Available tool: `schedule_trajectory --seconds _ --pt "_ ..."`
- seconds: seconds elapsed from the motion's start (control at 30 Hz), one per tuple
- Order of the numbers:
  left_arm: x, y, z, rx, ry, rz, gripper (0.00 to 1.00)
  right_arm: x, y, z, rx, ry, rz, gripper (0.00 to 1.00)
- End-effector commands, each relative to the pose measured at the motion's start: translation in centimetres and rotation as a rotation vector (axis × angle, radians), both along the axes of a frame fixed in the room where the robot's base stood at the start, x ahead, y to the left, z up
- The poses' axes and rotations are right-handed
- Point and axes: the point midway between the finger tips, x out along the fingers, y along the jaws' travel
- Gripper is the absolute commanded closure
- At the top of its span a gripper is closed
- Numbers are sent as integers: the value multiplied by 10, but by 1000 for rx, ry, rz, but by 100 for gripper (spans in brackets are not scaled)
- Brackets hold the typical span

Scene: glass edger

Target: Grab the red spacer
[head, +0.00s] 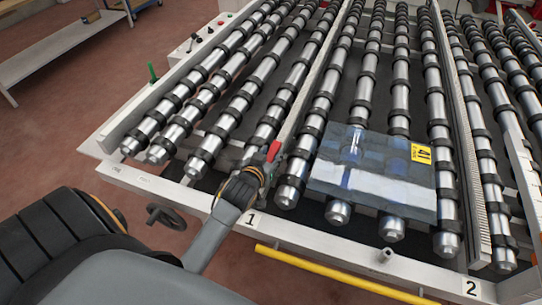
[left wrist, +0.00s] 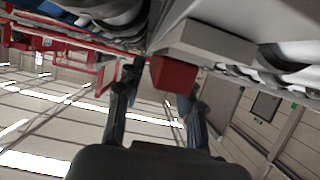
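The red spacer (head: 273,151) is a small red block at the near end of a light divider rail between rollers, just past my left gripper's tips in the head view. In the left wrist view the red spacer (left wrist: 173,74) sits under the end of a grey bar. My left gripper (head: 266,164) is at the spacer; in the left wrist view its two dark fingers (left wrist: 158,92) are spread, one at each side of the block. A small gap shows on the left finger's side; whether the right finger touches cannot be told. My right gripper is out of view.
The roller conveyor (head: 150,183) fills most of the view, with labels 1 and 2 on its front edge. A glass pane (head: 375,190) with a yellow 41 label lies on the rollers to the right. A yellow bar (head: 335,277) and a handwheel (head: 166,216) are at the front.

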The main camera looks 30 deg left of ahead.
Motion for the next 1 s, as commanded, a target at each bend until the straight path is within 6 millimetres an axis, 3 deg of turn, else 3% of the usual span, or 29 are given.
schedule_trajectory --seconds 0.03,0.13,0.6,0.77,1.0 --pt "0 0 0 0 0 0 80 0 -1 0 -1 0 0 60" --pt "0 0 0 0 0 0 98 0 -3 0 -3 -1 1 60" --pt "0 0 7 -1 -1 0 98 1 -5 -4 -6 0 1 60" --pt "1 0 30 2 -8 1 98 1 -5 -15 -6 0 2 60" --pt "-41 -14 82 0 -6 1 98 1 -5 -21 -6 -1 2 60"
